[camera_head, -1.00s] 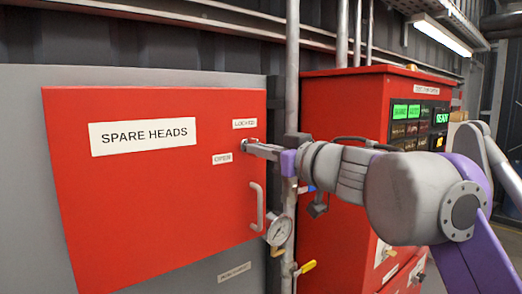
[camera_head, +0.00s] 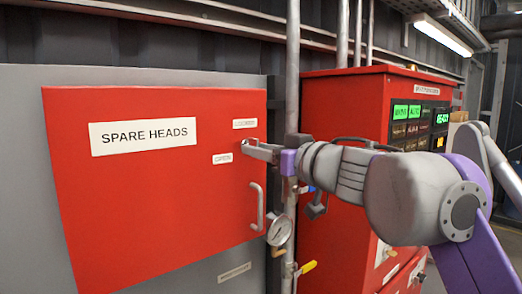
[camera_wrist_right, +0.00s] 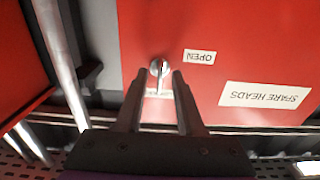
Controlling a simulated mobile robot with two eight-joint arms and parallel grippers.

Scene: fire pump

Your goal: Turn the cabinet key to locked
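The red cabinet door (camera_head: 150,220) is closed and bears the sign SPARE HEADS. The key (camera_wrist_right: 158,69) is a small silver piece in a round lock, between the labels LOCKED (camera_head: 245,124) and OPEN (camera_head: 222,158). In the wrist view, which is upside down, the key's handle appears to point toward the LOCKED label. My right gripper (camera_head: 250,148) is at the lock. In the wrist view its fingers (camera_wrist_right: 159,78) stand apart on either side of the key, with gaps showing. The key is largely hidden in the head view. My left gripper is out of view.
A curved door handle (camera_head: 257,206) sits below the lock. A vertical pipe with a pressure gauge (camera_head: 279,231) and a yellow-handled valve (camera_head: 308,267) runs close to the cabinet's right. A red control panel (camera_head: 345,110) stands further right, behind my right arm.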

